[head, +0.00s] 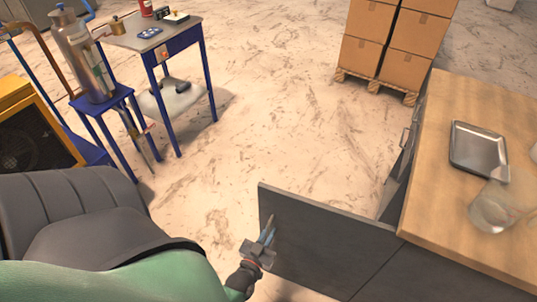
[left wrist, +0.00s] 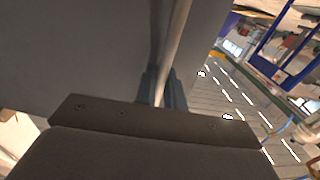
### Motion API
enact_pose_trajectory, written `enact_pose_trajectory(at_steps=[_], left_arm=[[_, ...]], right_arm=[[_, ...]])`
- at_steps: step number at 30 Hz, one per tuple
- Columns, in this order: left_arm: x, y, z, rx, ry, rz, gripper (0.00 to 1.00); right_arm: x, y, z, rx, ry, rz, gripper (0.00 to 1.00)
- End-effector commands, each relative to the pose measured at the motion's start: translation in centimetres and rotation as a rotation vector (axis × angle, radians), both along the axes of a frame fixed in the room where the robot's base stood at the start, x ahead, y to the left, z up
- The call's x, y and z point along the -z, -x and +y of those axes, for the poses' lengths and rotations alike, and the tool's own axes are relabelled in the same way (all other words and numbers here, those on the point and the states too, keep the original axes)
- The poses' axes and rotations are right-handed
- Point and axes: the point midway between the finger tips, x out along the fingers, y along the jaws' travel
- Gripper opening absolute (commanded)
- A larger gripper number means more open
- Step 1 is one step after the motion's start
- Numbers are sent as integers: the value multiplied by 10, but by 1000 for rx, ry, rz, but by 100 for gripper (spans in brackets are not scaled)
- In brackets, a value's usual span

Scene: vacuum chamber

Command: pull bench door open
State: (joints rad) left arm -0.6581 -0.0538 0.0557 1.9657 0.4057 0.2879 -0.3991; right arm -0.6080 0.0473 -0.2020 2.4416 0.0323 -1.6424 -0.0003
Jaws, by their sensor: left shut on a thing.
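The bench door (head: 325,235) is a flat dark grey panel. In the head view it stands swung out from the wooden-topped bench (head: 440,215), reaching left over the floor. My left gripper (head: 267,237) is at the door's outer end. In the left wrist view my left gripper (left wrist: 163,88) is shut on a pale bar, the door handle (left wrist: 179,40), with the grey door (left wrist: 80,50) close beside it. The gripper hides the part of the handle between its fingers. My right gripper is in neither view.
A metal tray (head: 478,150) and a glass beaker (head: 492,210) stand on the bench top. Cardboard boxes (head: 400,40) on a pallet stand behind. A blue-legged table (head: 165,40) and a blue stand with a metal cylinder (head: 85,55) are at left. The middle floor is clear.

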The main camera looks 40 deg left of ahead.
Motion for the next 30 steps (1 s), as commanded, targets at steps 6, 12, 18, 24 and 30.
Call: enact_pose_trajectory(at_steps=[6, 12, 18, 24, 30], left_arm=[[0, 0, -1, 2, 1, 1, 26], [0, 0, -1, 1, 1, 0, 26], [2, 11, -3, 0, 0, 1, 26], [3, 38, -8, 1, 0, 3, 26], [2, 62, -13, 1, 1, 2, 26]], right_arm=[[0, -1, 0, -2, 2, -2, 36], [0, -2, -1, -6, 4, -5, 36], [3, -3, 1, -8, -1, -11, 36], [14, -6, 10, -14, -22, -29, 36], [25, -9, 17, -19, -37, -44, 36]])
